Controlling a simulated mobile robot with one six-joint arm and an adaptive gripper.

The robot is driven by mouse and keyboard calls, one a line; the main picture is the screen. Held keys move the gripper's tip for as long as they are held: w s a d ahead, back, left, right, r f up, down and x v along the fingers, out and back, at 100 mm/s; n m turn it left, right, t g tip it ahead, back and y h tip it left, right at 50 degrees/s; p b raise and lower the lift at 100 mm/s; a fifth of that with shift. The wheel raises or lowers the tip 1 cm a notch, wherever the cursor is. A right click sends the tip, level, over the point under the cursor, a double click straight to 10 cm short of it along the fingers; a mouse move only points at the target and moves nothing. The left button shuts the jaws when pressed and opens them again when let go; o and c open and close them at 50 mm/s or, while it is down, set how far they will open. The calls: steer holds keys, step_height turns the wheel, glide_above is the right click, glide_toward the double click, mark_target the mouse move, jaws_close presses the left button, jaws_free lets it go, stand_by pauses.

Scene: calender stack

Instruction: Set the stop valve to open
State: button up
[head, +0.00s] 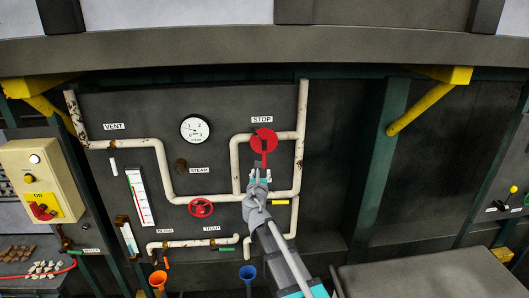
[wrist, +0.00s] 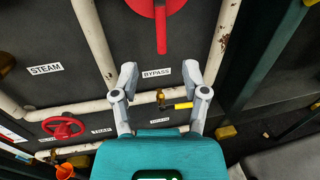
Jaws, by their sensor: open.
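The stop valve is a red disc (head: 264,139) under the STOP label (head: 262,119) on the dark panel. Its red lever (wrist: 161,32) points straight down from the disc, which is cut off at the top of the wrist view. My gripper (wrist: 162,76) is open and empty, its fingers apart on the left and right. In the wrist view the lever's lower end shows just above the gap between the fingertips, not between them. In the head view my gripper (head: 261,174) is just below the disc and hides the lever's lower part. I cannot tell the depth gap.
White pipes (head: 225,197) run around the valve. A small yellow-handled valve (wrist: 183,105) lies near the right finger, by the BYPASS label (wrist: 157,72). A red handwheel (head: 201,208) is to the left. A green post (head: 376,165) and yellow brace (head: 420,108) stand at right.

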mark_target(264, 155)
stand_by(0.3)
steer(key=w, duration=1.3)
steer(key=shift+w+d, duration=0.1)
steer(key=shift+w, duration=0.3)
jaws_close()
